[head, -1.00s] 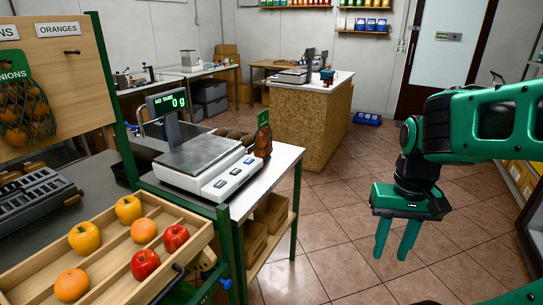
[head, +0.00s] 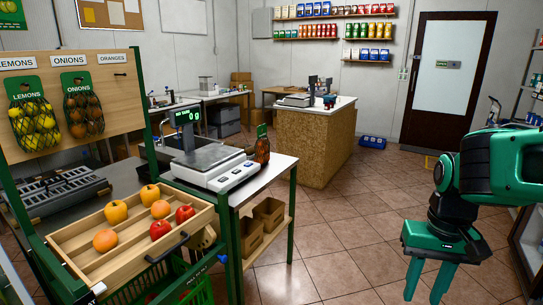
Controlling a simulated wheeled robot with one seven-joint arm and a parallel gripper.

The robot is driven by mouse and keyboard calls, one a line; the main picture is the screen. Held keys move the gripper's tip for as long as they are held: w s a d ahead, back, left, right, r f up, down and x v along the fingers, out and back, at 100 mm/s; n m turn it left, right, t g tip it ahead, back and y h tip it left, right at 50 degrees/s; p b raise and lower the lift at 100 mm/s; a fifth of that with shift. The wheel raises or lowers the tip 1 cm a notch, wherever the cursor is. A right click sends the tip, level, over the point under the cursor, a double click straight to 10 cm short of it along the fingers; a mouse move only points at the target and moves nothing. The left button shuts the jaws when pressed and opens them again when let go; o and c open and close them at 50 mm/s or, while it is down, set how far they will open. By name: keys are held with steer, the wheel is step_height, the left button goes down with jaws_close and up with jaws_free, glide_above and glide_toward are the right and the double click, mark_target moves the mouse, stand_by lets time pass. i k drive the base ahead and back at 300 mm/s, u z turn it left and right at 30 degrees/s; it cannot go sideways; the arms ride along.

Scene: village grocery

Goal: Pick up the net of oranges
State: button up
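A net with a green tag (head: 262,150) stands at the right end of the counter, just behind the scale. Its contents look dark orange-brown; its label is too small to read, so I cannot tell if it holds oranges. On the wooden board, the spot under the ORANGES label (head: 111,58) has an empty hook. Nets of lemons (head: 34,120) and onions (head: 83,113) hang to its left. My gripper (head: 427,282) is at the lower right, pointing down, its two fingers apart with nothing between them. It is well to the right of the nets, over the floor.
A wooden tray (head: 90,262) with loose fruit sits at the front left, above a green basket (head: 190,285). The scale (head: 212,162) stands on the counter (head: 272,170). A wood-sided counter (head: 312,150) stands behind. Tiled floor between is clear.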

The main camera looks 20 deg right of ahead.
mark_target(262, 151)
steer(key=z, duration=1.9)
steer(key=i, duration=1.9)
steer(key=u, duration=3.15)
